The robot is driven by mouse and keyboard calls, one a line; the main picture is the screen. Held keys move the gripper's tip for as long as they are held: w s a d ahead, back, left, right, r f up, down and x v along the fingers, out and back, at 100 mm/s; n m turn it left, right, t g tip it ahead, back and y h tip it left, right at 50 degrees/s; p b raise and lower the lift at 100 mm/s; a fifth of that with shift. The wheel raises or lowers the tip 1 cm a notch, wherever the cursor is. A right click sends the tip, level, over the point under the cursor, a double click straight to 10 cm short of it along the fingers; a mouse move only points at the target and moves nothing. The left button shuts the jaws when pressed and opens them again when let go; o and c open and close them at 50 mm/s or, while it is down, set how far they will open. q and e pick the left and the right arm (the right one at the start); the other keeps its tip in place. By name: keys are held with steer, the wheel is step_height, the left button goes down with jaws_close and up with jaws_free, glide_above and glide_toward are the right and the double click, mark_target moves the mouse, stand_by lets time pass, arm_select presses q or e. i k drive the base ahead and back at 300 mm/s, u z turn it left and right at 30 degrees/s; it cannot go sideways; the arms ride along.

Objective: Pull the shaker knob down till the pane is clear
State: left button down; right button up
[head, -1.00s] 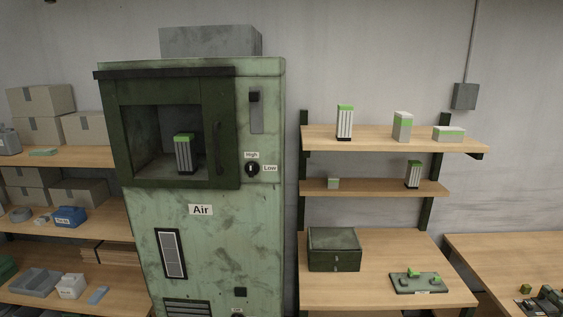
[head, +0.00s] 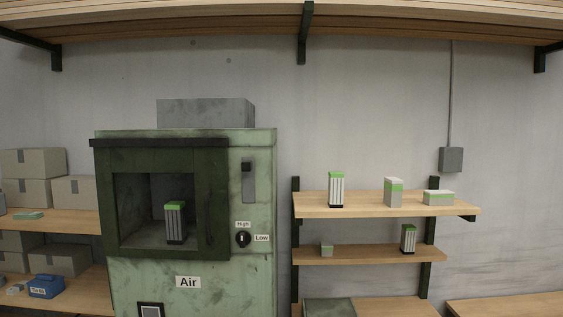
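The green cabinet labelled "Air" (head: 188,282) stands left of centre. Its dark framed window pane (head: 160,200) looks clear, and a green-topped striped filter block (head: 175,222) shows behind it. A dark knob (head: 246,167) sits at the top of a vertical grey slot (head: 247,187) on the panel right of the window. Below the slot is a round black dial (head: 243,239) between "High" and "Low" labels. I cannot tell from the labels which control is the shaker knob. Neither of my grippers is in view.
Wall shelves (head: 385,206) at right hold several green-and-white blocks. Cardboard boxes (head: 33,162) and a blue bin (head: 45,286) sit on shelves at left. A grey box (head: 205,113) rests on the cabinet. A wooden shelf (head: 250,22) spans overhead.

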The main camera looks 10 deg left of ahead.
mark_target(246, 165)
steer(key=z, duration=1.95)
steer(key=i, duration=1.2)
steer(key=u, duration=2.35)
